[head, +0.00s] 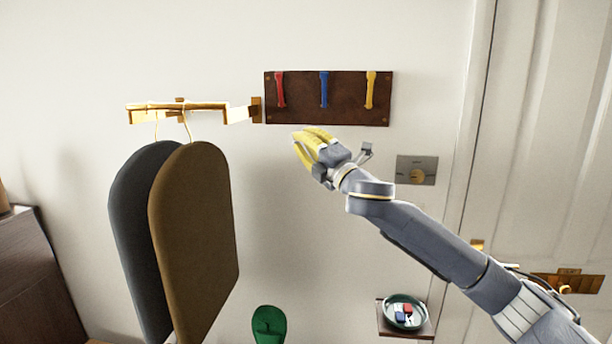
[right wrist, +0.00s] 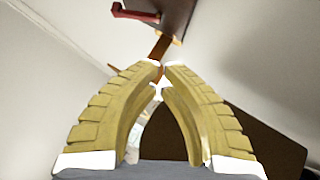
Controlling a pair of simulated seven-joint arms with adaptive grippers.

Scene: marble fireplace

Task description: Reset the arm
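My right gripper (head: 306,137) is raised in front of the wall, just below a dark wooden board (head: 300,110) in the head view. Its yellow padded fingers point up and left. In the right wrist view my right gripper (right wrist: 161,66) has its fingertips together, with nothing held between them. The hollow between the curved fingers is empty. My left arm and gripper do not show in either view.
The board carries red (head: 280,90), blue (head: 324,89) and yellow (head: 370,90) hooks. A brass rail (head: 178,107) holds a grey (head: 130,215) and a brown hanging piece (head: 195,225). A green dish (head: 390,313) sits on a small shelf. A switch plate (head: 430,168) is near the door (head: 545,150).

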